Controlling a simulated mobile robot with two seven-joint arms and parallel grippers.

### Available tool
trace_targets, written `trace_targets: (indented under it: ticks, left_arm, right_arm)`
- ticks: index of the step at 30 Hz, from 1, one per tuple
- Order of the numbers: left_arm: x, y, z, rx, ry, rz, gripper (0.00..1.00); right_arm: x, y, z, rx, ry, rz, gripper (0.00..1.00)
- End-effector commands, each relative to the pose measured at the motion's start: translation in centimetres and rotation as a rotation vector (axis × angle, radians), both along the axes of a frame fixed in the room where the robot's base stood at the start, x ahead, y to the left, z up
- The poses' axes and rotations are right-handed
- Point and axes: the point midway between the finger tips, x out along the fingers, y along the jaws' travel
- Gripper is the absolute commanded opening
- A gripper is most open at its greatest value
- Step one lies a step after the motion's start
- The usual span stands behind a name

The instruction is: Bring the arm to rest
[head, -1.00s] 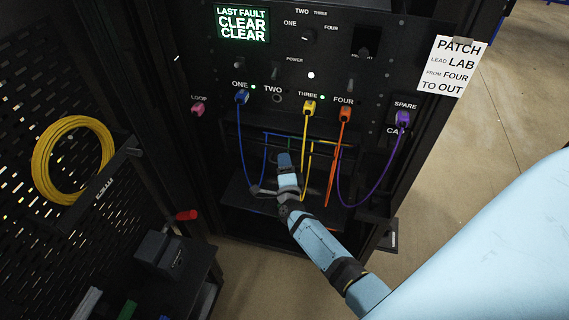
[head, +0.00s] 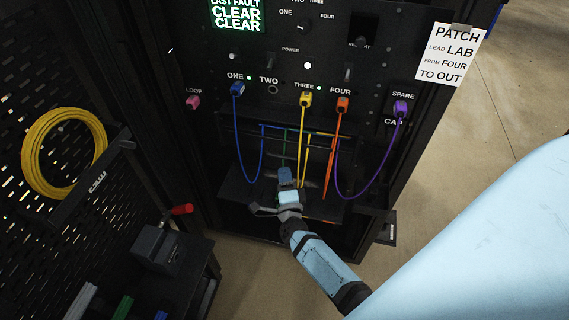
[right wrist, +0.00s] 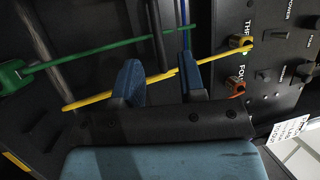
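My right gripper (head: 285,177) is in front of the lower part of the rack, below the row of ports. In the right wrist view its two blue fingers (right wrist: 158,78) stand apart with nothing gripped between them. The yellow lead (right wrist: 98,97) passes across behind the fingers, and I cannot tell whether it touches them. In the head view the yellow plug (head: 305,99) sits at THREE, the orange plug (head: 342,104) at FOUR, the blue plug (head: 237,89) at ONE and the purple plug (head: 400,107) at SPARE. My left gripper is not in view.
Hanging leads, including a green lead (right wrist: 100,54), are close around the gripper. A pink plug (head: 193,102) is at LOOP. A yellow cable coil (head: 30,165) hangs on the left panel. Floor right of the rack is open.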

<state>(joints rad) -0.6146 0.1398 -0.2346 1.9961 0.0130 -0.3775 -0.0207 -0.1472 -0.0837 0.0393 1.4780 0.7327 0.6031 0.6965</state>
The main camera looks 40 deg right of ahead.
Motion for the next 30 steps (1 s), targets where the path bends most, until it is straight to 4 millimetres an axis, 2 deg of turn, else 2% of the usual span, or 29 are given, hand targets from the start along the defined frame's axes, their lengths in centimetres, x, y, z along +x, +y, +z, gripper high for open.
trace_targets:
  ticks: [9,11,13,17,21,25,27,30]
  left_arm:
    - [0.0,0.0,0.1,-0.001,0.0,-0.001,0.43]
    - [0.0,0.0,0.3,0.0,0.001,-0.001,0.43]
    - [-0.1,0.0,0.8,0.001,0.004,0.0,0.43]
    - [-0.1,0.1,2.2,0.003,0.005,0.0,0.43]
    - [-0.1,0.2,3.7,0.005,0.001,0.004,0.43]
    - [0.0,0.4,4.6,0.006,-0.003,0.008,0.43]
    - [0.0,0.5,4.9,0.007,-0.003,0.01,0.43]
    - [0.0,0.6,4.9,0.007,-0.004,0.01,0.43]
  right_arm:
    - [-0.1,0.1,0.1,-0.009,0.007,0.007,0.37]
    - [-0.4,0.6,0.3,-0.05,0.035,0.036,0.37]
    - [-1.5,1.9,0.8,-0.159,0.108,0.113,0.37]
    - [-5.7,6.5,1.4,-0.525,0.333,0.352,0.37]
    - [-12.3,10.9,1.2,-0.975,0.564,0.611,0.37]
    - [-17.6,12.9,1.2,-1.289,0.703,0.78,0.37]
    - [-19.4,13.4,1.2,-1.394,0.744,0.832,0.37]
    - [-20.7,13.6,1.2,-1.467,0.775,0.869,0.37]
